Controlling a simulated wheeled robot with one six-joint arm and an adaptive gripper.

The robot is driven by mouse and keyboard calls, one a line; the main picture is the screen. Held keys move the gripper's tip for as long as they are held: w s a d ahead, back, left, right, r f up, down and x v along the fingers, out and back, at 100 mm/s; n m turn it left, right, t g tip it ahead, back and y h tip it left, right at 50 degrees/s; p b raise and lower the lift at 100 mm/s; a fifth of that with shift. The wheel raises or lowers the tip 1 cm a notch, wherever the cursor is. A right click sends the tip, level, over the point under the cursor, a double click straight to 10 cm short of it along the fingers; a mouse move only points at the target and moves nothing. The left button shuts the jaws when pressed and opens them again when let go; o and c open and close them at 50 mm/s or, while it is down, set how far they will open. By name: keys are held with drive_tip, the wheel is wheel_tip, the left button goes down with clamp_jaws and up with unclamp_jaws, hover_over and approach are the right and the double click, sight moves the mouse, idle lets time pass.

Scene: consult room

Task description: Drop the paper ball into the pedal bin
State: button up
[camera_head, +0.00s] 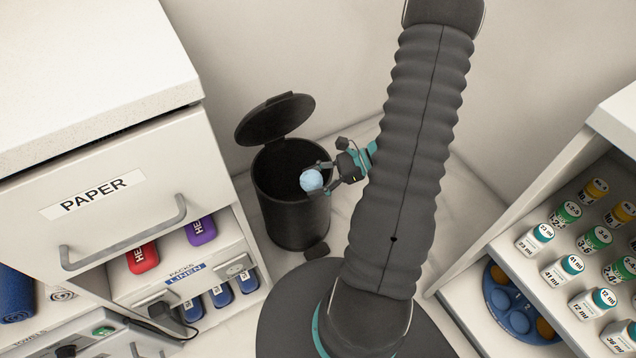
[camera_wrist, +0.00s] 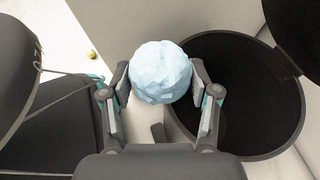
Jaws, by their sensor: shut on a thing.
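The paper ball (camera_head: 312,180) is pale blue and crumpled. My gripper (camera_head: 322,178) is shut on it and holds it over the right part of the bin's mouth as the head view sees it. The wrist view shows the ball (camera_wrist: 160,72) between both fingers of my gripper (camera_wrist: 160,88), beside and partly over the bin's near rim. The pedal bin (camera_head: 288,215) is black and round, with its lid (camera_head: 276,118) raised. In the wrist view the bin's dark opening (camera_wrist: 245,95) lies to the right of the ball. Its height above the rim is hard to tell.
A cabinet with a drawer labelled PAPER (camera_head: 95,195) stands left of the bin. A shelf unit (camera_head: 555,225) with several labelled bottles is at the right. The bin's pedal (camera_head: 318,250) faces the front.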

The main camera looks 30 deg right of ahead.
drive_tip(key=w+f+b, duration=0.2)
drive_tip(key=w+f, duration=0.1)
drive_tip(key=w, duration=0.4)
drive_tip(key=shift+w+f+b, duration=0.25)
drive_tip(key=shift+f+b, duration=0.1)
drive_tip(key=shift+f, duration=0.05)
drive_tip(key=o, duration=0.8)
drive_tip(key=v, duration=1.2)
